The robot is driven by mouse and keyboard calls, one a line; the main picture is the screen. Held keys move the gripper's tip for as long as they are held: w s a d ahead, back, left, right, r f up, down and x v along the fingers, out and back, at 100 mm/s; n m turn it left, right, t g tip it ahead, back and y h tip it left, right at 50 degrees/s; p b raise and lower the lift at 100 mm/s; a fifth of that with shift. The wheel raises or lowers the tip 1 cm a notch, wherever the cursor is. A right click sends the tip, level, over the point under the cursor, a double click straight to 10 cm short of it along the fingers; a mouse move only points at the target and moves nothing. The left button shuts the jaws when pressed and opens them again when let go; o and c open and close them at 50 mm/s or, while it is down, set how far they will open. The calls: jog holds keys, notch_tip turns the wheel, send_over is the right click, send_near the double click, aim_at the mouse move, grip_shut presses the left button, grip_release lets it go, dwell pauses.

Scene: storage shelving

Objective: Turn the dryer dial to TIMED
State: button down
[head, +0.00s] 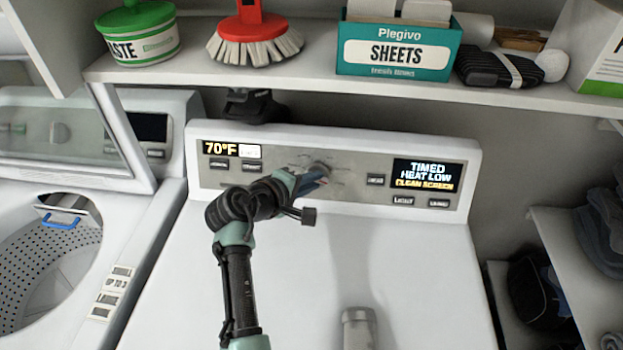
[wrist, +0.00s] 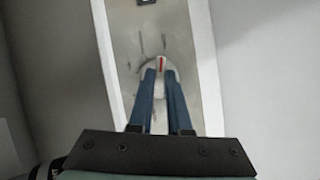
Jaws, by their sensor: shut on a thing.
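The dryer's control panel (head: 345,185) runs along the back of the white dryer top. Its dial (wrist: 160,65) is a round light knob with a red mark, seen in the wrist view between my fingertips. My gripper (head: 322,172) reaches the panel and its blue fingers are shut on the dial. In the head view my gripper hides most of the dial. The right display (head: 421,174) reads TIMED, HEAT LOW, CLEAN SCREEN. The labels around the dial are too small to read.
A left display (head: 231,150) shows 70°F. A shelf (head: 300,65) above the panel holds a green tub (head: 140,35), a red brush (head: 254,40) and a teal box of sheets (head: 398,45). An open washer (head: 50,240) stands at left. The dryer top (head: 420,270) is mostly clear.

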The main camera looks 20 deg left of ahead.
jog(key=shift+m+g, duration=0.3)
jog(key=shift+m, duration=0.3)
jog(key=c, duration=0.9)
grip_release()
jog(key=shift+o, duration=0.2)
jog(key=shift+s+r, duration=0.1)
jog(key=v, duration=1.2)
jog(key=shift+s+r+b, duration=0.2)
jog(key=shift+s+b, duration=0.1)
jog(key=shift+s, duration=0.05)
